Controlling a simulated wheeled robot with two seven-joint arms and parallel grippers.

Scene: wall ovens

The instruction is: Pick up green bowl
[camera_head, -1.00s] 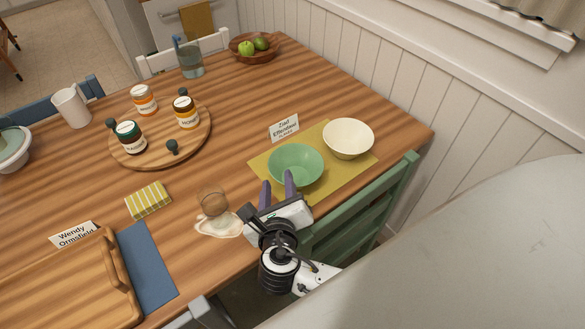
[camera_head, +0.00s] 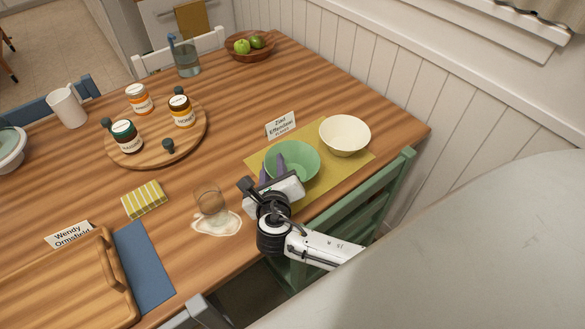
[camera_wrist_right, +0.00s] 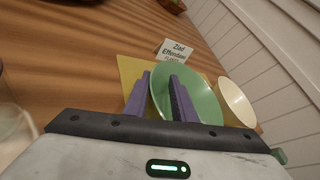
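The green bowl (camera_head: 298,160) sits upright on a yellow placemat (camera_head: 335,172) near the table's right edge. It also shows in the right wrist view (camera_wrist_right: 203,99). My right gripper (camera_head: 271,167) is at the bowl's near left side. In the right wrist view its purple fingers (camera_wrist_right: 159,79) are apart. One finger is outside the near left rim and the other reaches over the bowl's inside, with the rim between them. Whether either finger touches the bowl I cannot tell. My left gripper is in neither view.
A cream bowl (camera_head: 345,135) stands right beside the green one. A name card (camera_head: 281,125) stands behind. A glass (camera_head: 210,201) by a pale spill (camera_head: 217,224) is left of my gripper. A green chair (camera_head: 345,225) stands against the table's near right edge.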

